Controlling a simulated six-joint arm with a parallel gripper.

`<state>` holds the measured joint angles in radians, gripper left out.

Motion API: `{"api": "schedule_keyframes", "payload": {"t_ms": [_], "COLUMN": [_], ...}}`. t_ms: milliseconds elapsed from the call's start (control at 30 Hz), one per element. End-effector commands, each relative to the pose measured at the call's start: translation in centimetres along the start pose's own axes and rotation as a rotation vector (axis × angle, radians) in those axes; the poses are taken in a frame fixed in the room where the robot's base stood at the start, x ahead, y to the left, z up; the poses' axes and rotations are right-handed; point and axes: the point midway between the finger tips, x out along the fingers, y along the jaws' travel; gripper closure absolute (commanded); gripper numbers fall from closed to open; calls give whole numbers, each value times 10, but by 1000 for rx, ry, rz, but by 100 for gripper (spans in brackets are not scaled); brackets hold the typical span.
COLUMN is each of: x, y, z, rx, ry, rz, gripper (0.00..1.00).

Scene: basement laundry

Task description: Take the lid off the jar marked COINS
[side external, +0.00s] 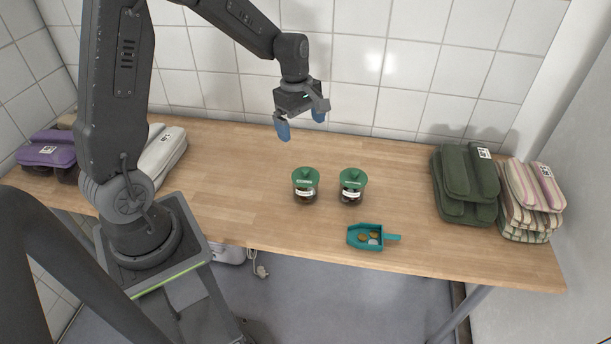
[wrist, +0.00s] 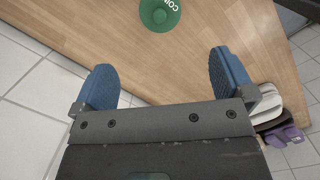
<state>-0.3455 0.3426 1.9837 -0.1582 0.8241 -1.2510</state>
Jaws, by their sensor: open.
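Two jars with green lids stand side by side on the wooden table, a left jar (side external: 305,186) and a right jar (side external: 352,187). Their lettering is too small to read in the side view. In the wrist view a green lid (wrist: 160,12) with white letters beginning "COI" is cut off by the top edge. It appears to be the left jar's lid, since no other lid shows beside it. Both lids are on. My gripper (side external: 300,125) is open and empty, above and behind the jars. Its blue fingers (wrist: 163,65) touch nothing.
A teal scoop (side external: 366,243) with coins lies in front of the right jar. Folded green cloths (side external: 465,184) and striped cloths (side external: 530,198) are at the right. A purple item (side external: 47,151) and a pale item (side external: 163,155) are at the left. A tiled wall (side external: 400,65) stands behind.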

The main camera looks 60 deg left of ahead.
Motion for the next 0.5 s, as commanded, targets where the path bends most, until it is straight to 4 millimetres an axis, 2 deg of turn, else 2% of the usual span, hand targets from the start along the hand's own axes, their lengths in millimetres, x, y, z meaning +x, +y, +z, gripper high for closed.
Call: {"api": "schedule_keyframes", "payload": {"t_ms": [167, 500], "x": [18, 79], "y": [4, 2], "z": [-7, -6], "rx": [-69, -65], "ry": [-7, -7], "rz": [-17, -19], "gripper": [0, 0]}}
